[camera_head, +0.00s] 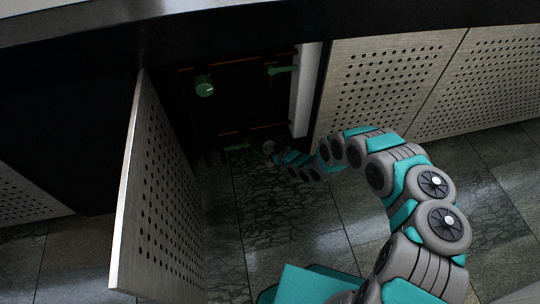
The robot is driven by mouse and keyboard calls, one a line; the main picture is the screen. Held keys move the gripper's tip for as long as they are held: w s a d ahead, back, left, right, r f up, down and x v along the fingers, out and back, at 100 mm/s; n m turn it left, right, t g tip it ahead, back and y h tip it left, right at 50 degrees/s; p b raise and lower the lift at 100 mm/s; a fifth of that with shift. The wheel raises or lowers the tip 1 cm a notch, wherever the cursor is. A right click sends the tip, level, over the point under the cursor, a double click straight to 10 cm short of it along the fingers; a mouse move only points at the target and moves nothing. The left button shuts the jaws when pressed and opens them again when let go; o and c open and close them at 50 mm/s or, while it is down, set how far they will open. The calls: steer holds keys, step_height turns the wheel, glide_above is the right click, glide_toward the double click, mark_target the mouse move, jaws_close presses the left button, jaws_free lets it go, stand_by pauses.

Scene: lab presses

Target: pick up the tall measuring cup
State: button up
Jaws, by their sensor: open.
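I cannot make out a tall measuring cup for certain. Inside the dark open cabinet, a green round object (204,86) shows at the left, seen from above, with a pale mark on it. A second green object (283,69), long and thin, shows at the upper right inside. A low green shape (237,147) lies near the front bottom edge. My gripper (266,153) is small and dim at the far end of my arm, just at the cabinet opening beside that low green shape. It is open. Whether anything is between its fingers is too dark to see.
An open perforated door (160,200) stands out at the left of the opening. A white panel (306,90) edges the opening at the right. Shut perforated doors (390,80) continue rightward. A dark countertop (240,35) overhangs the cabinet. The tiled floor (300,220) is clear.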

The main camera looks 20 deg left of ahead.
steer(key=c, duration=1.5)
